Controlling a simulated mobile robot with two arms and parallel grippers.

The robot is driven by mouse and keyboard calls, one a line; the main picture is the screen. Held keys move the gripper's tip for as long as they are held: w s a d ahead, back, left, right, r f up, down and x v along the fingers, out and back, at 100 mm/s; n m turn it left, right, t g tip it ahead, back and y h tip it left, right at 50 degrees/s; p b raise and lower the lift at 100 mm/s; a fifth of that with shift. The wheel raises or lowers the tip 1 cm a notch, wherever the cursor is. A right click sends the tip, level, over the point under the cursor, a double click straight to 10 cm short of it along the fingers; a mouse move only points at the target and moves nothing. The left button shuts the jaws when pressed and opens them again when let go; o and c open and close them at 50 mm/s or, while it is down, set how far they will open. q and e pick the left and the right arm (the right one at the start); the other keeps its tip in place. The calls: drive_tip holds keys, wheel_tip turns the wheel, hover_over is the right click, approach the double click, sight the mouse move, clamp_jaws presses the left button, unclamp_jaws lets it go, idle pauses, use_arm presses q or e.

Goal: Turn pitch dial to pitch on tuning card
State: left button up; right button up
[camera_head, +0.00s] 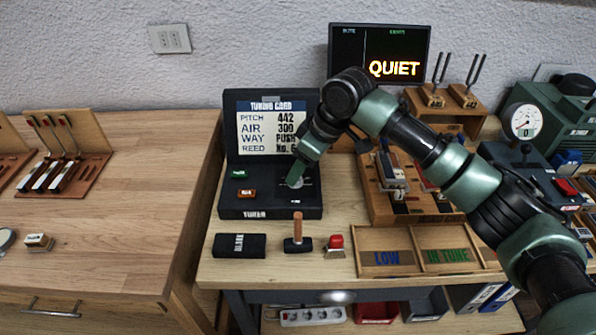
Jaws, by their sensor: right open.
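The dark tuner box (238,203) stands on the bench with its lid up. The tuning card (268,127) on the lid reads PITCH 442, AIR 300, WAY PUSH; the end of the REED line is partly covered by my right arm. The pitch dial appears to be the small pale round part (299,183) on the right of the tuner's top. My right gripper (296,176) points down over it, open, with its fingertips at or just above it; contact cannot be told. The dial's setting is too small to read. My left gripper is out of view.
LOW and IN TUNE trays (392,239) are at right. A screen (379,54) reading QUIET and a gauge (524,122) stand behind.

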drive_tip(key=shift+x, duration=1.25)
clamp_jaws()
drive_tip(key=shift+r+m+p, duration=0.2)
drive_tip(key=shift+m+p, duration=0.1)
drive_tip(key=shift+p, duration=0.5)
drive_tip(key=m+h+p, duration=0.1)
drive_tip(key=m+p, duration=0.2)
drive_tip(key=p, duration=0.1)
drive_tip(key=m+t+h+p, duration=0.1)
drive_tip(key=m+p, duration=0.2)
drive_tip(key=p, duration=0.2)
drive_tip(key=m+t+h+p, duration=0.1)
drive_tip(key=m+p, duration=0.2)
drive_tip(key=p, duration=0.1)
drive_tip(key=shift+s+a, duration=0.25)
drive_tip(key=shift+a, duration=0.05)
drive_tip(key=m+h+p, duration=0.1)
drive_tip(key=m+p, duration=0.1)
drive_tip(key=shift+a+m, duration=0.1)
drive_tip(key=shift+m, duration=0.3)
drive_tip(key=shift+f+m+h+p, duration=0.2)
drive_tip(key=shift+m+h+p, duration=0.55)
drive_tip(key=shift+m, duration=0.85)
drive_tip(key=shift+w, duration=0.1)
